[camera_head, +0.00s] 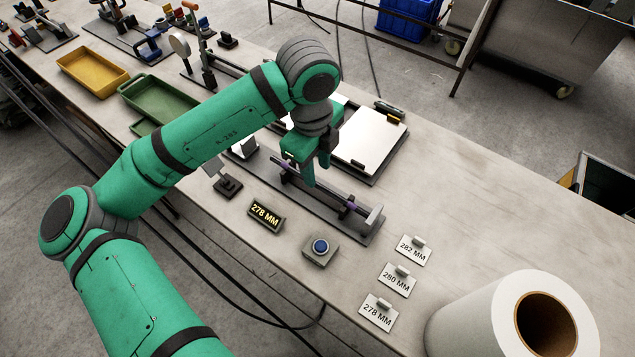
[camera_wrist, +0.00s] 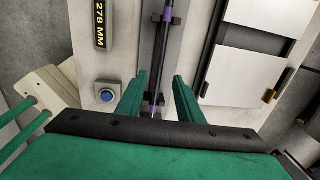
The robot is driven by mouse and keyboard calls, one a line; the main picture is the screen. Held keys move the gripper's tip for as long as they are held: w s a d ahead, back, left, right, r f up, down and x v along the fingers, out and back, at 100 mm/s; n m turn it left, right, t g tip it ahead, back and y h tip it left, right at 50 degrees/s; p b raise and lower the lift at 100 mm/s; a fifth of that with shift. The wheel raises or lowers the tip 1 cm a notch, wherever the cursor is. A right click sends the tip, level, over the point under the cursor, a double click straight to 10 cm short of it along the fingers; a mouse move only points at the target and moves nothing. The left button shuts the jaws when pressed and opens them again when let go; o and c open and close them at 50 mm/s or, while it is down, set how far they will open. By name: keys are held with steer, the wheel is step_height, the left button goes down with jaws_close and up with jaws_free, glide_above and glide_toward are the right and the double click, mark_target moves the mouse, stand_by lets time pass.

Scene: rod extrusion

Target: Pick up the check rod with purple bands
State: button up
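The check rod (camera_wrist: 162,52), dark and thin with purple bands, lies along a long grey fixture (camera_head: 367,228) on the bench. In the head view one purple band of the rod (camera_head: 350,205) shows near the fixture's right end, and my fingers hide part of its middle. My gripper (camera_head: 315,172) points down over the fixture. In the wrist view my gripper (camera_wrist: 159,84) is open, with one green finger on each side of the rod's line. The fingers look clear of the rod; their height above it is hard to tell.
A sign reading 278 MM (camera_head: 265,215) and a blue-button box (camera_head: 320,249) stand in front of the fixture. A white-topped panel (camera_head: 367,138) lies behind it. Cards marked 282, 280 (camera_head: 397,281) and 278 MM, and a large white roll (camera_head: 480,318), are at right.

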mark_target(318, 184)
steer(key=shift+w+f, duration=0.1)
steer(key=shift+f, duration=2.3)
steer(key=shift+c, duration=0.5)
steer(key=shift+w+d, duration=0.1)
jaws_close()
